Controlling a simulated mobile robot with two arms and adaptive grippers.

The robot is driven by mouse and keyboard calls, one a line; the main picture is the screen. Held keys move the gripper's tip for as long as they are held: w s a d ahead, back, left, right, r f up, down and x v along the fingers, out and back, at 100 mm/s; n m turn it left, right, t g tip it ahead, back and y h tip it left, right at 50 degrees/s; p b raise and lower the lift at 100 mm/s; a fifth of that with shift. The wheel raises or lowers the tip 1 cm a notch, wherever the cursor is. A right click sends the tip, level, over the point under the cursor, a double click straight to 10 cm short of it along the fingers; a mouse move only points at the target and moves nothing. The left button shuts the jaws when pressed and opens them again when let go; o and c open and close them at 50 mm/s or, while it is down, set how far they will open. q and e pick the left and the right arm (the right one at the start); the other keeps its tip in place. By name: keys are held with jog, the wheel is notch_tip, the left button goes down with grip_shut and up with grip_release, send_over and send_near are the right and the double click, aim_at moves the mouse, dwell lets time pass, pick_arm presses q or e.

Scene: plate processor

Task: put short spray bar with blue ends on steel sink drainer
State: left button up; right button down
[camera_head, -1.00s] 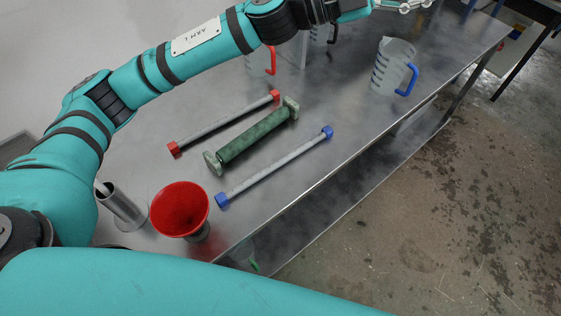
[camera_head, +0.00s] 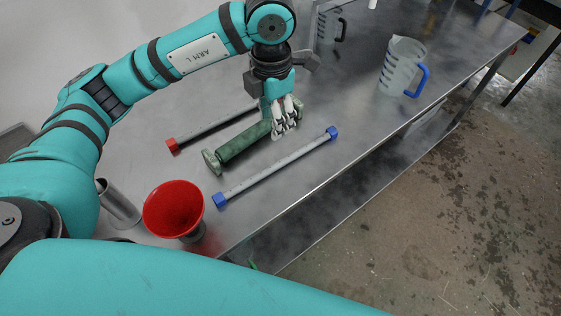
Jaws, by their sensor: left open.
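The spray bar with blue ends (camera_head: 275,168) lies on the steel table, slanting from lower left to upper right, nearest the table's front edge. It is a grey tube with a blue cap at each end. My left gripper (camera_head: 287,126) is open and empty, over the far right end of the green roller-like piece, just behind the blue-ended bar. It appears apart from the bar; its height above the table is hard to judge. My right gripper is not in view. I cannot make out a sink drainer apart from the bare steel table top (camera_head: 335,190).
A green cylinder with end flanges (camera_head: 243,141) lies beside the bar. A red-ended bar (camera_head: 210,130) lies behind it, partly hidden by my arm. A red funnel (camera_head: 174,208), a steel tube (camera_head: 119,205) and a blue-handled jug (camera_head: 401,67) stand around. Another jug (camera_head: 328,27) stands farther back.

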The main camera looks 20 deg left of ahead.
pick_arm(q)
jog(key=p, duration=0.3)
send_over(280, 162)
jog(key=a, duration=0.1)
jog(key=f, duration=1.1)
jog(key=shift+s+f, duration=0.1)
jog(key=shift+s, duration=0.25)
jog(key=shift+d+f+p, duration=0.1)
jog(key=shift+f+p, duration=0.15)
jog(key=shift+p, duration=0.05)
jog(key=f, duration=0.1)
jog(key=f+p, duration=0.1)
jog(key=f, duration=0.1)
jog(key=shift+w+d+f+p, duration=0.3)
jog(key=shift+w+d+p, duration=0.05)
jog(key=shift+p, duration=0.05)
jog(key=shift+f, duration=0.55)
grip_shut()
